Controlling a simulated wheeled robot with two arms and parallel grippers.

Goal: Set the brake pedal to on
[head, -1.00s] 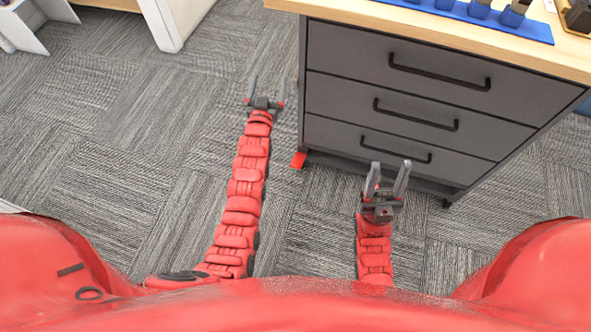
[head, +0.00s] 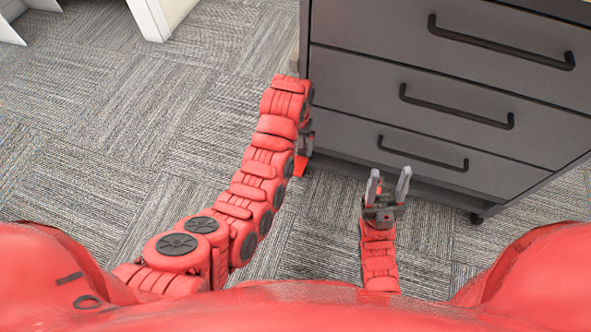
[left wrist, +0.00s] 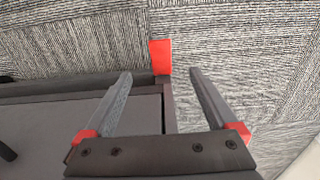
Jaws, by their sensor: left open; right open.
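The red brake pedal (head: 300,165) sticks out low at the left front corner of the grey drawer cabinet (head: 430,95), close to the carpet. In the left wrist view the pedal (left wrist: 160,57) shows just beyond and between the fingertips, apart from them. My left gripper (left wrist: 160,76) is open and empty, its fingers aimed at the pedal. In the head view my left gripper is mostly hidden behind its own arm, above the pedal. My right gripper (head: 389,175) is open and empty in front of the lowest drawer.
The cabinet has three drawers with black bar handles (head: 455,110) and a caster (head: 477,218) at its lower right. Carpet tile (head: 140,130) left of the cabinet is clear. A white furniture piece (head: 155,15) stands at the upper left.

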